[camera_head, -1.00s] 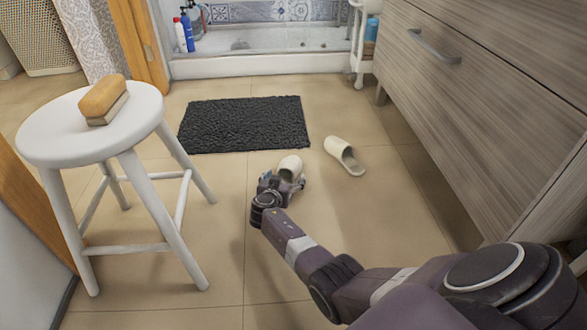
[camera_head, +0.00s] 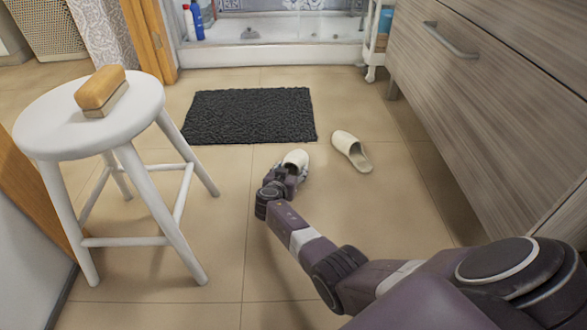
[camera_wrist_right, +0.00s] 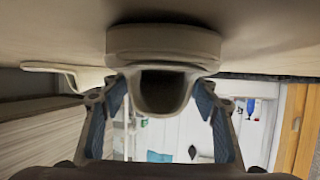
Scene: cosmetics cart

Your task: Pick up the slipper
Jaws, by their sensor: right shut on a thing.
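Two cream slippers are on the tiled floor area in front of the dark mat. My right gripper (camera_head: 287,174) is shut on the nearer slipper (camera_head: 296,158), which appears at or very near floor level. In the right wrist view this slipper (camera_wrist_right: 163,42) sits between the blue-padded fingers of my right gripper (camera_wrist_right: 160,92). The other slipper (camera_head: 351,150) lies free to the right; it also shows at the left in the right wrist view (camera_wrist_right: 60,72). My left gripper is not in view.
A white round stool (camera_head: 60,130) with a wooden brush (camera_head: 101,92) on it stands at the left. A dark bath mat (camera_head: 250,115) lies ahead. A wood-grain drawer cabinet (camera_head: 480,100) is close on the right. The floor between stool and arm is clear.

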